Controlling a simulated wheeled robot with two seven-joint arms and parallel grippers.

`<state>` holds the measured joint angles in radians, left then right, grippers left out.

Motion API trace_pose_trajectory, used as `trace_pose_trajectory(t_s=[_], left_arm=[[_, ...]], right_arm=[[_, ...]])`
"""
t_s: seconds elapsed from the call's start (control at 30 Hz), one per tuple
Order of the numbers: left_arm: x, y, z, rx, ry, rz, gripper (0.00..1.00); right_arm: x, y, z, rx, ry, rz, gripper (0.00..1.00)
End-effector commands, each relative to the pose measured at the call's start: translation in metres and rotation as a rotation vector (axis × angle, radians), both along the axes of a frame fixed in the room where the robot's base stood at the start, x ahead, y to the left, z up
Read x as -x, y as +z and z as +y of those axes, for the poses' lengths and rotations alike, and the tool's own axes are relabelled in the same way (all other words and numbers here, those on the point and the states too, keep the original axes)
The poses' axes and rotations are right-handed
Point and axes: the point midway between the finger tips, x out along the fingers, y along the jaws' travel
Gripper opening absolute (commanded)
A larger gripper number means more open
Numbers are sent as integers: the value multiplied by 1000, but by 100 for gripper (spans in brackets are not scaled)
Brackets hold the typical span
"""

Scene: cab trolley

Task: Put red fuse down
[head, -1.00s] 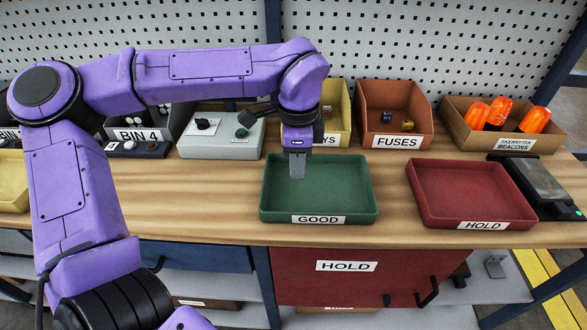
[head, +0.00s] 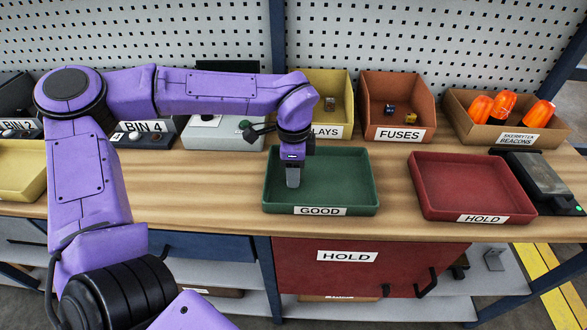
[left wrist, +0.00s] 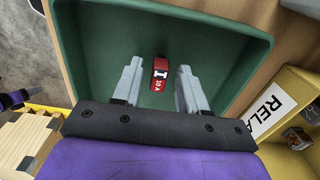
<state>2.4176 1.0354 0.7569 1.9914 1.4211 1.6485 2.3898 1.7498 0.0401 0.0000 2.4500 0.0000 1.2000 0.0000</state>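The red fuse (left wrist: 160,73), marked 30 A, shows in the left wrist view on the floor of the green GOOD tray (left wrist: 225,50). In the head view the fuse cannot be made out. My left gripper (head: 293,182) points down into the left part of the GOOD tray (head: 360,197). In the left wrist view its two fingers (left wrist: 157,78) stand apart on either side of the fuse, with a gap on both sides.
The red HOLD tray (head: 470,190) stands to the right, empty. Behind are the RELAYS bin (head: 335,85), the FUSES bin (head: 400,90) and a beacons box (head: 540,140). A dark flat device (head: 540,180) lies at the right.

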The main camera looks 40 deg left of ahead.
Motion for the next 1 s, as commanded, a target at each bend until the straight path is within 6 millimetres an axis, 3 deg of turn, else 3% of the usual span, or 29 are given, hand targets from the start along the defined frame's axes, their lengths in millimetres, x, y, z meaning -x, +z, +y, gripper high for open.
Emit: trace_pose_trajectory(t_s=[0.23,0.37,0.7,0.83,1.0], left_arm=[[0,2,0,0,0,0,41],[-1,13,0,0,0,-4,41],[-1,96,0,-1,0,-5,41],[-1,116,0,-1,0,-2,41],[0,125,0,0,-1,0,41]], right_arm=[[0,1,0,0,0,0,43],[0,3,0,0,0,0,43],[0,-6,0,0,0,0,43],[0,-7,0,0,0,0,43],[0,-7,0,0,0,0,43]])
